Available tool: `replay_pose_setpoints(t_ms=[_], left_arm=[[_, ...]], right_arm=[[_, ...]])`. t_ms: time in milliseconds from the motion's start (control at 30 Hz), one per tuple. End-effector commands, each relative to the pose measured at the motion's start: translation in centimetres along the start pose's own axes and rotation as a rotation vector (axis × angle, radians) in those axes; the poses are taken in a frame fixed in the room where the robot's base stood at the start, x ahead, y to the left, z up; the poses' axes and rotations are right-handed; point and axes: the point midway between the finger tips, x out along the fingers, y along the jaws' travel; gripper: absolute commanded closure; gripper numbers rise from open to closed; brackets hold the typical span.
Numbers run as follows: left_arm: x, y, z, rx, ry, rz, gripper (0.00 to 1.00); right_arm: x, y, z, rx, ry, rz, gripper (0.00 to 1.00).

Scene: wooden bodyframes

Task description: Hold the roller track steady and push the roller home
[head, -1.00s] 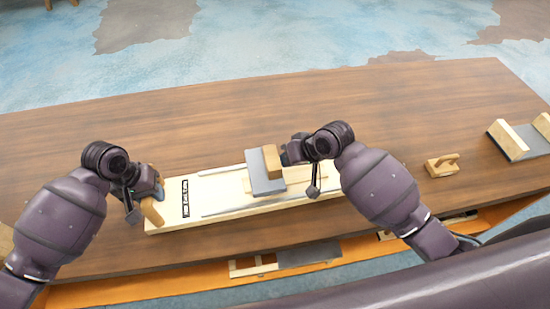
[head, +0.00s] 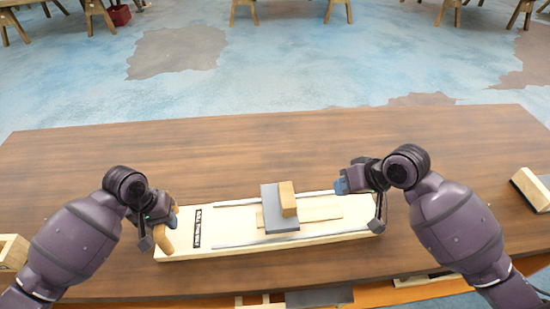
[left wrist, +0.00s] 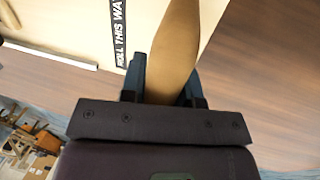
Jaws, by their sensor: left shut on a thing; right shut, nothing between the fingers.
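The roller track (head: 215,226) is a pale wooden board with two grey rails and a black printed label, lying on the table. My left gripper (head: 170,215) is shut on the wooden handle (left wrist: 175,50) at the track's left end. In the left wrist view the handle stands between the fingers. The label (left wrist: 120,32) there reads "ROLL THIS WAY". My right gripper (head: 342,186) is shut and empty, near the track's right part and apart from the roller.
A wooden block with a grey part (head: 533,188) lies at the table's right edge, and a wooden box-like piece (head: 12,250) at the left edge. The table (head: 270,150) behind the track is clear.

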Motion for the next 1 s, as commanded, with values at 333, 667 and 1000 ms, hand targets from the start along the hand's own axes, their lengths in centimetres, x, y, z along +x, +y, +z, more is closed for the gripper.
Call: replay_pose_setpoints(t_ms=[333,667,1000], left_arm=[[-0.07,-0.13,-0.09,-0.003,0.003,-0.002,1.0],[-0.03,-0.09,-0.05,-0.002,0.001,-0.002,0.41],[-0.52,-0.06,-0.05,-0.001,0.001,-0.001,0.41]], right_arm=[[0.02,0.01,-0.01,-0.001,0.0,0.001,1.0],[0.03,0.01,-0.02,-0.001,0.0,0.001,1.0],[0.03,0.01,-0.02,-0.001,0.0,0.001,1.0]])
